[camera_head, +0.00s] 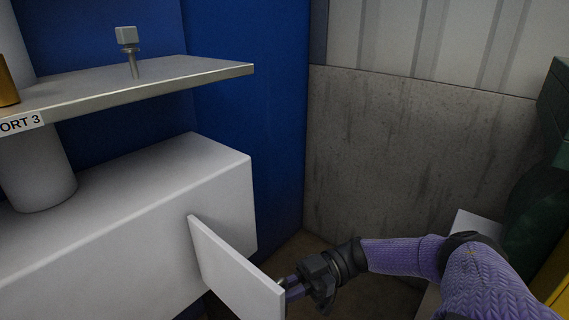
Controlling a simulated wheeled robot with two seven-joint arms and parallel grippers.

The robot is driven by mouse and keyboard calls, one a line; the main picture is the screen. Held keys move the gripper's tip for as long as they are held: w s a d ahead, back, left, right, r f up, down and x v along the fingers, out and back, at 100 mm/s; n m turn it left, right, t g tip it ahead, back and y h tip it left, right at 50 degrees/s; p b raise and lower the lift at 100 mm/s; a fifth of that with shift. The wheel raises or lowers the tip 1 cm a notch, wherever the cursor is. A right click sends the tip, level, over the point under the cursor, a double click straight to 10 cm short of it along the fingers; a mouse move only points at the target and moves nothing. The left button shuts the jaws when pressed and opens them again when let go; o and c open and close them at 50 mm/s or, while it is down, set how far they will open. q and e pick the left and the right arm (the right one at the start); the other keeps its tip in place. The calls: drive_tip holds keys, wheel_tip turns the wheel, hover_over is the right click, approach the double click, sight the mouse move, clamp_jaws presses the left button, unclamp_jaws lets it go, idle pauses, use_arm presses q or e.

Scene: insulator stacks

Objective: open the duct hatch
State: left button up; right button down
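The white duct (120,225) is a long box at the left. Its hatch (232,268) is a flat white panel that stands out at an angle from the duct's front face, swung open. My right gripper (286,285) is at the outer free edge of the hatch, on its right side. The fingertips are partly hidden by the panel, so I cannot tell whether they hold it or only touch it. My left gripper is not in view.
A grey shelf (170,78) labelled "ORT 3" carries a small metal post (128,48) above the duct. A grey cylinder (38,170) stands on the duct. A blue wall (265,130) and a concrete wall (400,150) close off the back. Dark green equipment (540,205) is at the right.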

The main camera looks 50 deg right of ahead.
drive_tip(key=c, duration=0.7)
unclamp_jaws()
use_arm(q)
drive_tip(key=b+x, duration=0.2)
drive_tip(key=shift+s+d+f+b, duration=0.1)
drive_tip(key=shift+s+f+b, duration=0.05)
drive_tip(key=shift+b, duration=0.15)
use_arm(e)
drive_tip(key=v, duration=1)
